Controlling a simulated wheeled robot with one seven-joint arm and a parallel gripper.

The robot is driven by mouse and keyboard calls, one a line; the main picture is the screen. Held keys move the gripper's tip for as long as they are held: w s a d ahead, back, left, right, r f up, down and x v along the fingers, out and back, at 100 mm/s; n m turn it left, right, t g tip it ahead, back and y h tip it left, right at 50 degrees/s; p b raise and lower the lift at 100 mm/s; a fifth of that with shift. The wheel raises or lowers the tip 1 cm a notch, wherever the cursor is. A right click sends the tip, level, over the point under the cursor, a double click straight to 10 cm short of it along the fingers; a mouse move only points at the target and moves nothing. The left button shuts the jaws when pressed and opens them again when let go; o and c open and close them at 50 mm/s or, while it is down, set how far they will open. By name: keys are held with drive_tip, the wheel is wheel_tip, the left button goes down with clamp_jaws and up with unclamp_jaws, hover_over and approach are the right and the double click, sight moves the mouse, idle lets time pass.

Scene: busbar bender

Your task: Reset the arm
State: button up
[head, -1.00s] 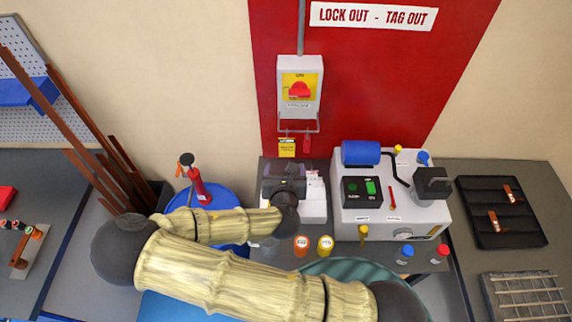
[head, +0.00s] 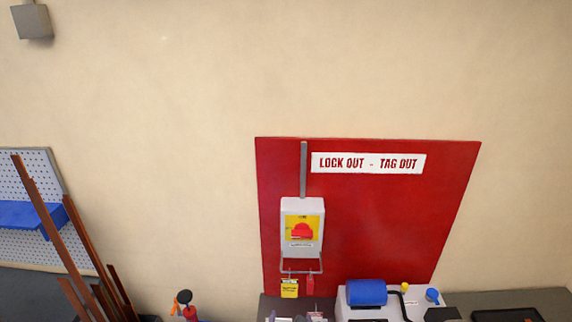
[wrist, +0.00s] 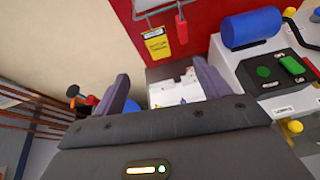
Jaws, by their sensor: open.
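My gripper (wrist: 162,92) shows in the wrist view with its two dark fingers spread apart and nothing between them. It is in front of a white block-like item (wrist: 178,90) on the bench, and it is apart from the yellow tag and red lock hanging above.
A lockout switch box (head: 302,228) hangs on a red board (head: 400,215), with a yellow tag (head: 289,288) and a red lock (head: 310,285) below. A machine with a blue cylinder (head: 366,292) stands at the bottom. Long brown bars (head: 52,235) lean at left.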

drive_tip(key=s+d+f+m+g+b, duration=0.3)
drive_tip(key=d+f+m+g+b, duration=0.15)
drive_tip(key=m, duration=0.65)
drive_tip(key=s+d+f+m+g+b, duration=0.2)
drive_tip(key=d+f+m+g+b, duration=0.25)
drive_tip(key=m, duration=0.55)
drive_tip(key=s+d+r+m+g+y+b, duration=0.1)
drive_tip(key=s+d+r+m+b, duration=0.4)
drive_tip(key=m, duration=0.8)
wheel_tip(320, 180, up, 3)
drive_tip(key=shift+s+r+m+g+b, duration=0.1)
drive_tip(key=shift+s+m+g+b, duration=0.25)
drive_tip(key=shift+b, duration=0.55)
drive_tip(key=shift+w, duration=0.1)
